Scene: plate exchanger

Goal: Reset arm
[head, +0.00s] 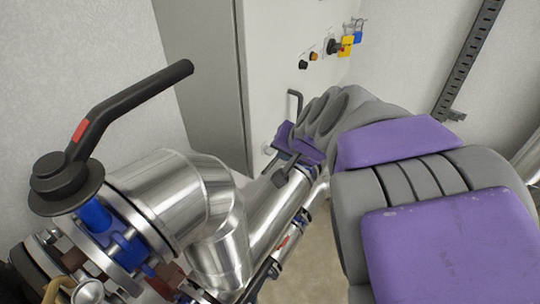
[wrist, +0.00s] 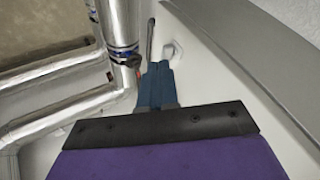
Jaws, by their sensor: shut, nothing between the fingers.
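My gripper (head: 283,172) is at the end of my purple and grey arm, in the middle of the head view, in front of the lower part of a grey cabinet and above silver pipes. In the wrist view my gripper (wrist: 158,72) has its bluish fingers together, with nothing between them. A thin grey bent handle (head: 295,100) stands just above the gripper in the head view. A similar rod shows just beyond the fingertips in the wrist view (wrist: 150,38); I cannot tell if they touch.
The grey cabinet (head: 290,35) carries small knobs and a yellow-and-red switch (head: 346,44) with a blue padlock (head: 358,37). A black valve lever (head: 130,95) rises at the left above thick silver pipes (head: 165,195). A slotted metal rail (head: 468,60) is on the right wall.

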